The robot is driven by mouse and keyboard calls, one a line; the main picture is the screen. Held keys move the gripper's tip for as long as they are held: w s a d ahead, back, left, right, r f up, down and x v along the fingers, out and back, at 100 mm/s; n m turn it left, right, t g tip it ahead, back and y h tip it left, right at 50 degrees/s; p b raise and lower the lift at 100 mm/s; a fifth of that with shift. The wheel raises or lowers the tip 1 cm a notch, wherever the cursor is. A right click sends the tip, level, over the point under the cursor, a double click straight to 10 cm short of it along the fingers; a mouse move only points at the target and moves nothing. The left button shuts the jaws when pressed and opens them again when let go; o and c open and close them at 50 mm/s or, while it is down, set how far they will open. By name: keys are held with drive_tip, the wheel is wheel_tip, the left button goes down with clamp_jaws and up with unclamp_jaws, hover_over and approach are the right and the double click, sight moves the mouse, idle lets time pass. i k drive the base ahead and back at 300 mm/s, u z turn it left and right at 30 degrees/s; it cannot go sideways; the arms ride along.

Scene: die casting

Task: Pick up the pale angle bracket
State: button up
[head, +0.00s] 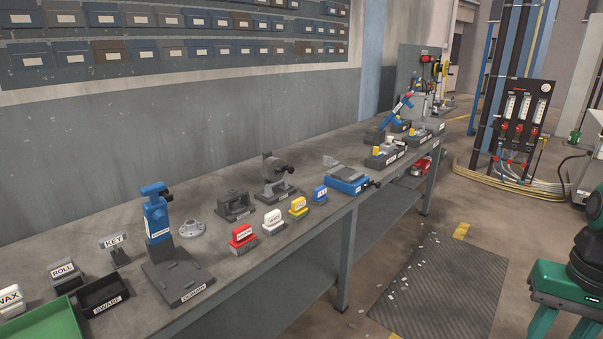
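A small pale, light grey piece (330,161) lies on the long grey workbench (225,195), near its middle and behind a blue vise-like fixture (348,180). It looks like the angle bracket, but it is too small here to be sure of its shape. A rounder pale grey flanged part (192,229) sits further left on the bench, beside a blue upright press (156,215) with a dark base plate.
Red (243,237), white (272,221), yellow (298,207) and blue (320,195) labelled blocks line the bench's front edge. Dark fixtures (277,178) stand behind them. A green tray (45,325) is at the near left. A dark mat (440,285) with scattered pale scraps lies on the floor.

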sight(327, 161)
drive_tip(key=i, duration=1)
drive_tip(key=u, duration=0.05)
